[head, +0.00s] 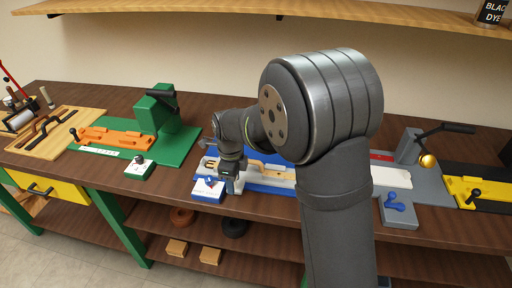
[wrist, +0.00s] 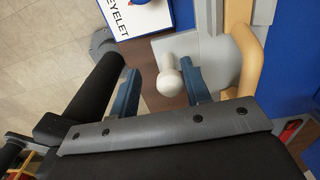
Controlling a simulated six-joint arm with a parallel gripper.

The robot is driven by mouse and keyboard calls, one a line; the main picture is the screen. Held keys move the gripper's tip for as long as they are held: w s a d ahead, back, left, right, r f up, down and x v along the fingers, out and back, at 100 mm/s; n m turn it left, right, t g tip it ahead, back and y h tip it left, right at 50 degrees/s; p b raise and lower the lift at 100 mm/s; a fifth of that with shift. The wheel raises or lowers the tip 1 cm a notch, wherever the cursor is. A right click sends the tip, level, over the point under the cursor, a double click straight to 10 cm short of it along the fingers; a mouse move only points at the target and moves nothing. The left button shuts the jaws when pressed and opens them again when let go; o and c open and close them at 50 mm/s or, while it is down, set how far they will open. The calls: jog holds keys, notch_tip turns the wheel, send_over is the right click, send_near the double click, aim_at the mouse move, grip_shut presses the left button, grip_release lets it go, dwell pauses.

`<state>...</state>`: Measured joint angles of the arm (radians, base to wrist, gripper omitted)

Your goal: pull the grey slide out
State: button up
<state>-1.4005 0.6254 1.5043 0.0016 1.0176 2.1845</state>
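The slide is a light grey plate (wrist: 208,55) with a pale round knob (wrist: 170,78) at its end, seen in the wrist view. In the head view, its light grey body (head: 281,175) sits on the blue station at mid bench, partly hidden by my arm. My gripper (wrist: 158,85) is open, with one blue finger on each side of the knob. The right finger is close to the knob and the left finger stands further off; I cannot tell whether either touches. In the head view my gripper (head: 231,184) points down at the slide's left end.
A tan curved piece (wrist: 247,60) lies beside the plate. A white block labelled EYELET (wrist: 143,14) is near the fingers. A green station (head: 178,140) with an orange slide stands left; grey (head: 425,185) and yellow (head: 482,190) stations stand right.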

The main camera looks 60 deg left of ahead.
jog(key=shift+r, duration=0.1)
jog(key=shift+a+r, duration=0.1)
jog(key=shift+r, duration=2.85)
jog(key=shift+f, duration=0.1)
notch_tip(320, 180, down, 6)
jog(key=shift+r, duration=0.25)
jog(key=shift+w+f, duration=0.2)
jog(key=shift+f, duration=0.05)
jog(key=shift+w+a, duration=0.4)
jog(key=shift+a, duration=0.1)
jog(key=shift+r, duration=0.1)
